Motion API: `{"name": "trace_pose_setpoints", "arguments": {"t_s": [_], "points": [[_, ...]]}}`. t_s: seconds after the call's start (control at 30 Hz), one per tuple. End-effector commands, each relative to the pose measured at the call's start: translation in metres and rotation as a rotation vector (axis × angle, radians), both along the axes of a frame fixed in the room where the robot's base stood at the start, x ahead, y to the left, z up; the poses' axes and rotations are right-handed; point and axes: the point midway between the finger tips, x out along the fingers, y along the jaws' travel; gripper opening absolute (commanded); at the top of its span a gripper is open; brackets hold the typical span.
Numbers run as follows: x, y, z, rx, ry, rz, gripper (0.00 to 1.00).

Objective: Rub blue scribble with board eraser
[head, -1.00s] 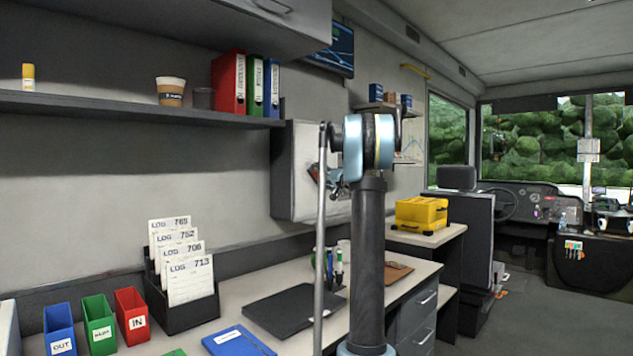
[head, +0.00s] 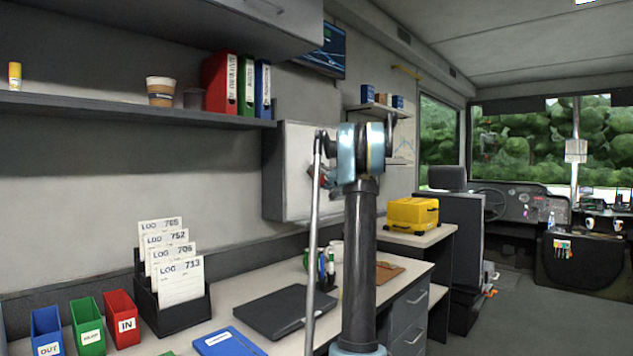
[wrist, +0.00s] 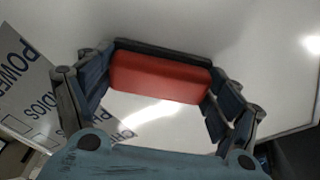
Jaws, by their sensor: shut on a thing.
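A red board eraser (wrist: 160,78) with a dark felt edge is held between the fingers of my gripper (wrist: 158,88) in the wrist view. My gripper is shut on it, close in front of the whiteboard (wrist: 270,45). I cannot tell whether the felt touches the board. In the head view the whiteboard (head: 292,160) hangs on the wall above the desk, and my gripper (head: 318,176) is in front of it, partly hidden by my arm. No blue scribble shows in either view; part of the board is hidden behind my arm and gripper.
A printed sheet (wrist: 45,90) lies at the left in the wrist view. Below the board, the desk holds a black laptop (head: 275,310), pens and log cards (head: 180,280). A shelf (head: 130,108) runs left of the board; a yellow case (head: 412,214) stands at right.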

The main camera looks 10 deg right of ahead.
Motion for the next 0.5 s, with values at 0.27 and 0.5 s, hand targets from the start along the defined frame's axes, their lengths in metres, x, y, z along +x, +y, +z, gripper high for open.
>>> {"name": "trace_pose_setpoints", "arguments": {"t_s": [0.27, 0.5], "points": [[0.01, -0.014, 0.0, 0.0, 0.0, 0.0, 0.64], [0.019, -0.028, 0.0, 0.0, 0.0, 0.0, 0.64]]}}
